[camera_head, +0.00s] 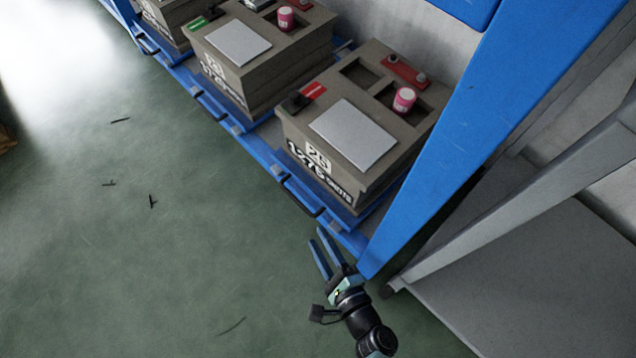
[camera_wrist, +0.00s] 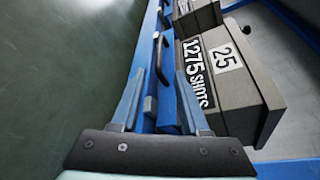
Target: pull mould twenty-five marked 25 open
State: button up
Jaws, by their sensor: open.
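Mould twenty-five (camera_head: 300,130) is a grey-brown block with a "25" label and "1275 SHOTS" on its front, sitting on a blue shelf tray (camera_head: 345,236). It also shows at the right of the wrist view (camera_wrist: 236,95). A dark bar handle (camera_head: 300,196) is on the tray's front edge below the mould. In the wrist view the handle (camera_wrist: 161,62) appears between and beyond my fingertips. My gripper (camera_head: 318,238) is open and empty, its two blue fingers pointing toward the tray front, apart from the handle in the head view.
A second similar mould (camera_head: 285,75) stands to the left on its own blue tray with a handle. A blue rack post (camera_head: 500,110) rises close to the right of mould twenty-five. The green floor (camera_head: 130,240) in front is open, with a few small dark scraps.

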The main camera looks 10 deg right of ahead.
aim_at(297, 200)
jog(key=b+x, duration=0.5)
jog(key=x, duration=0.7)
jog(key=shift+w+a+f+b, duration=0.1)
jog(key=shift+w+a+b, duration=0.05)
jog(key=shift+w+b, duration=0.2)
grip_shut()
dwell(0.9)
